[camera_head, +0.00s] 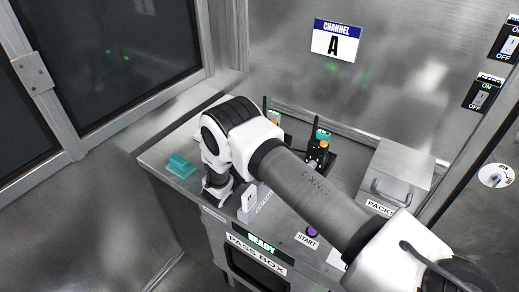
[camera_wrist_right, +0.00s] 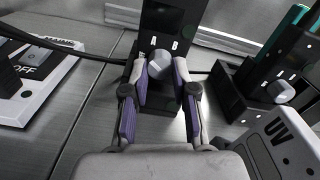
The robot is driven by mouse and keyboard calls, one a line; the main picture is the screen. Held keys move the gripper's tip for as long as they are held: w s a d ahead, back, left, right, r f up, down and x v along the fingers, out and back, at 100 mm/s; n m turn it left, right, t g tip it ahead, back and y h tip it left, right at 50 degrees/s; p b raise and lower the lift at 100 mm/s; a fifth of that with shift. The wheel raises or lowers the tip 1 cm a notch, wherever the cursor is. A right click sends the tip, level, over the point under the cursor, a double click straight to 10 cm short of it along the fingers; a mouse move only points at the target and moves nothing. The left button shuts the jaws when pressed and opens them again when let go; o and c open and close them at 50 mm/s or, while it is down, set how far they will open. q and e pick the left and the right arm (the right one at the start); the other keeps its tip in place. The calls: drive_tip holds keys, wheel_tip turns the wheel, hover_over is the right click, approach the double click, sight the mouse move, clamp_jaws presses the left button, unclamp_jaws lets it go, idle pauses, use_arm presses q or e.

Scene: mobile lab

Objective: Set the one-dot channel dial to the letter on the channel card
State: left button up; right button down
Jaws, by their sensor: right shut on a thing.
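The channel card (camera_head: 333,41) on the back wall reads "CHANNEL" with a large letter A. In the right wrist view my right gripper (camera_wrist_right: 161,76) is shut on a grey dial knob (camera_wrist_right: 160,64) at the front of a black device (camera_wrist_right: 173,18). One finger is on each side of the knob. A second black device with a grey knob (camera_wrist_right: 281,91) stands to the right, apart from the gripper. In the head view my right arm hides the gripper's fingertips and the held dial. My left gripper is not in view.
The counter holds a teal block (camera_head: 180,166) at left, a dark device with a teal screen (camera_head: 322,135) and a metal box with a handle (camera_head: 402,168).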

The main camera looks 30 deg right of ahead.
drive_tip(key=m+b, duration=0.3)
drive_tip(key=b, duration=0.2)
drive_tip(key=shift+w+f+m+b, duration=0.1)
drive_tip(key=shift+f+m+b, duration=0.2)
drive_tip(key=shift+f+m, duration=0.1)
drive_tip(key=shift+r+m, duration=0.15)
drive_tip(key=shift+m, duration=0.25)
drive_tip(key=shift+r, duration=0.3)
drive_tip(key=c, duration=0.9)
unclamp_jaws()
drive_tip(key=v, duration=0.7)
drive_tip(key=shift+a, duration=0.25)
